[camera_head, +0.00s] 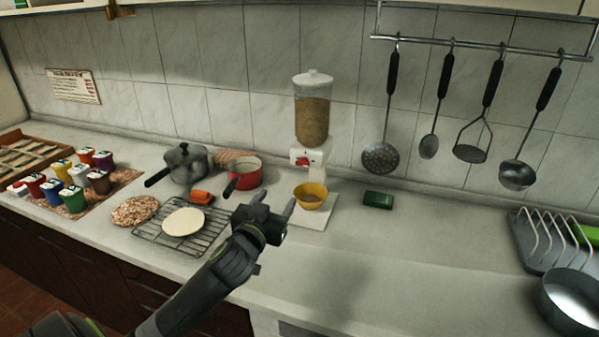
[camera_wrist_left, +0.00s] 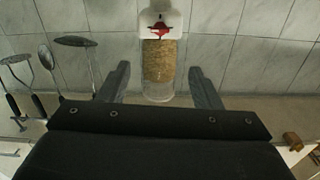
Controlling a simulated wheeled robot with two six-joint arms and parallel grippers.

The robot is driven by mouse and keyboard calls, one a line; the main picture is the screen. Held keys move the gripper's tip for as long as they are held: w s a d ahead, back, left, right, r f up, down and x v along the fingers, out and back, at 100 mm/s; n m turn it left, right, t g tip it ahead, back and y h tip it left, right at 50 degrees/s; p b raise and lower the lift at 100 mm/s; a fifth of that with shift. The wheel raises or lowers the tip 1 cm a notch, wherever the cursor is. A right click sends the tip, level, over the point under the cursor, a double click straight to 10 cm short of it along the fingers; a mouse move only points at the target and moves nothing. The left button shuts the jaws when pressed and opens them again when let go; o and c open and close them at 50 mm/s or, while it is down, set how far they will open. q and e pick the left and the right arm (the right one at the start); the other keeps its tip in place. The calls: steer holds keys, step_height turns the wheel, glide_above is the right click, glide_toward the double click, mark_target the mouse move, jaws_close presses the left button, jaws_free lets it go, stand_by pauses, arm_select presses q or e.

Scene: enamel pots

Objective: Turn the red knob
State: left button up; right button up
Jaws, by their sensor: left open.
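The red knob (camera_head: 302,161) is on the front of a white dispenser (camera_head: 313,157) against the tiled wall, below a clear jar of brown grain (camera_head: 313,118). A yellow bowl (camera_head: 310,199) with brownish contents stands under it on the white base. My left gripper (camera_head: 276,205) is open and empty, in front of the dispenser and apart from the knob. In the left wrist view, which looks upside down, the knob (camera_wrist_left: 160,29) shows beyond the gap between the open fingers (camera_wrist_left: 158,75). My right gripper is not in view.
A red pan (camera_head: 245,173), a grey pot (camera_head: 186,164) and a wire rack (camera_head: 166,232) stand left of the dispenser. A green block (camera_head: 378,200) lies to its right. Utensils hang from a rail (camera_head: 480,45). The counter's middle right is clear.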

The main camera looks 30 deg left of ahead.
arm_select(q)
steer(key=p, duration=0.3)
glide_toward(302, 164)
steer(key=shift+n, duration=0.4)
steer(key=x, duration=0.9)
steer(key=c, duration=1)
steer(key=shift+m+p, duration=0.3)
steer(key=shift+m, duration=0.1)
